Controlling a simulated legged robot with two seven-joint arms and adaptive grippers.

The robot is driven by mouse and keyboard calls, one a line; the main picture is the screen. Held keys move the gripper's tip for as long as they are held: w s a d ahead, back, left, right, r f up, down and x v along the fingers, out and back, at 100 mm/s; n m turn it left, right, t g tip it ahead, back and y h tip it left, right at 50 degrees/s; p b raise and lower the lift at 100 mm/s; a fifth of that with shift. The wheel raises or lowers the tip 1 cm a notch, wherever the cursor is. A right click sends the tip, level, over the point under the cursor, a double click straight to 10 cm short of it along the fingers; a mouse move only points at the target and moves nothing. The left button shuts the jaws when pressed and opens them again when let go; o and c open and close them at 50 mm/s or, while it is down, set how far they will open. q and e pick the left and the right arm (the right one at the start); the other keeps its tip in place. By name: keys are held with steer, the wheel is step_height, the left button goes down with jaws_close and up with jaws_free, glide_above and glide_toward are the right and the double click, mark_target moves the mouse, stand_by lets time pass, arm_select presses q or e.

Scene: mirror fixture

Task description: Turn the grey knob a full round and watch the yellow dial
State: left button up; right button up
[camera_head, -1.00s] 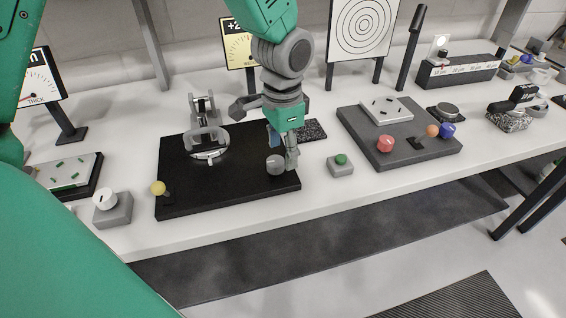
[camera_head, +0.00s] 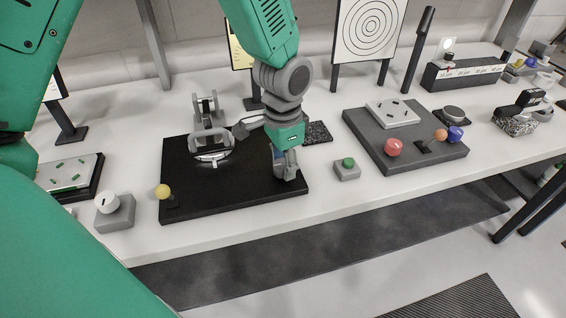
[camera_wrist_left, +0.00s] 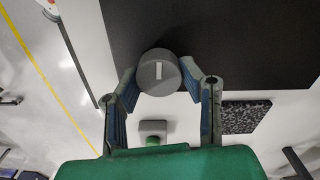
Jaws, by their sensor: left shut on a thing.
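The grey knob (camera_wrist_left: 160,72) is round, with a white mark on its top, and sits at the near right of a black board (camera_head: 235,195). My left gripper (camera_wrist_left: 159,76) is shut on it, one finger on either side. In the head view my left gripper (camera_head: 285,172) covers most or all of the knob. The white mark runs along the picture's vertical in the wrist view. The yellow dial (camera_head: 239,54) stands behind the board. My arm hides most of it, and its needle cannot be read. My right gripper is not in view.
A round mirror (camera_head: 212,156) in a grey mount and a yellow ball lever (camera_head: 162,191) are on the board. A green-button box (camera_head: 347,169) stands close right of my gripper. A white knob box (camera_head: 114,211) stands left. A speckled block (camera_head: 318,132) lies behind.

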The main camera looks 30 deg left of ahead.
arm_select(q)
steer(key=shift+s+a+f, duration=0.15)
steer(key=shift+s+a, duration=0.1)
steer(key=shift+d, duration=0.3)
steer(key=shift+a, duration=0.1)
steer(key=shift+a, duration=0.1)
steer(key=n+p, duration=0.2)
steer(key=p, duration=0.1)
steer(key=shift+s+n, duration=0.1)
steer(key=shift+n, duration=0.3)
steer(key=n+p, duration=0.3)
steer(key=shift+n, duration=0.3)
steer(key=n+p, duration=0.2)
steer(key=n, duration=0.2)
steer(key=shift+p, duration=0.4)
steer(key=shift+n+p, duration=0.9)
steer(key=shift+n, duration=1.1)
